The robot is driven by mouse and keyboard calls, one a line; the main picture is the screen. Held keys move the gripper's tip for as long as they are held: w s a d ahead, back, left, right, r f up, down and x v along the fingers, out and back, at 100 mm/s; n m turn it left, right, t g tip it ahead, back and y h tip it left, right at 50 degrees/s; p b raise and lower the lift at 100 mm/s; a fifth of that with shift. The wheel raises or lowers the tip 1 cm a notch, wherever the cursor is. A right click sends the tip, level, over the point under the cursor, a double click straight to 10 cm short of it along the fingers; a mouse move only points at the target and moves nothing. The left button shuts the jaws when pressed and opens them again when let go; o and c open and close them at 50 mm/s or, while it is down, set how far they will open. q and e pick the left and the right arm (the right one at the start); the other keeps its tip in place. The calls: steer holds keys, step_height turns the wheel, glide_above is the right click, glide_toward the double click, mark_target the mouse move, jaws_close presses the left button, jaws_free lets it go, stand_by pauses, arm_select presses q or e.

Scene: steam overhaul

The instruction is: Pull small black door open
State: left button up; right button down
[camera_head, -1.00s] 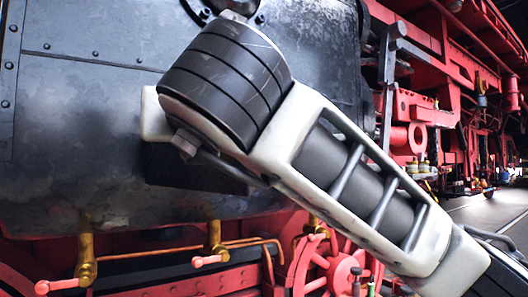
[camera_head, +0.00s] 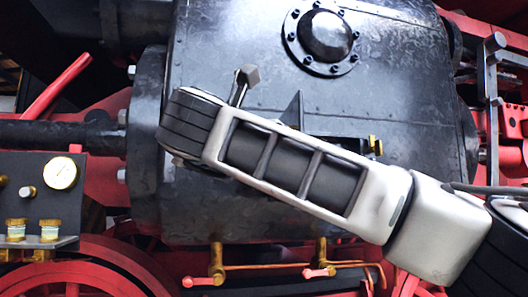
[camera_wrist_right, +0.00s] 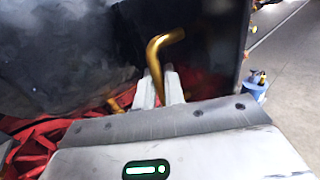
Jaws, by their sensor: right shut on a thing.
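A brass L-shaped handle (camera_wrist_right: 163,52) stands between the two pale fingers of my right gripper (camera_wrist_right: 159,88) in the right wrist view. The gripper is shut on it. In the head view, a dark rectangular area (camera_head: 345,146) on the black cylinder is partly hidden behind my right arm, with a small brass fitting (camera_head: 375,145) at its right end. It appears to be the small black door or its recess; I cannot tell how far it stands open. My right gripper is hidden in the head view. My left gripper is not in view.
The large black cylinder (camera_head: 240,215) fills the middle of the head view. Brass cocks (camera_head: 217,265) with red handles project below it. A gauge panel (camera_head: 40,190) stands at the left. Open floor (camera_wrist_right: 292,75) shows at the right of the wrist view.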

steer(key=shift+w+d+r, duration=0.1)
steer(key=shift+r, duration=0.1)
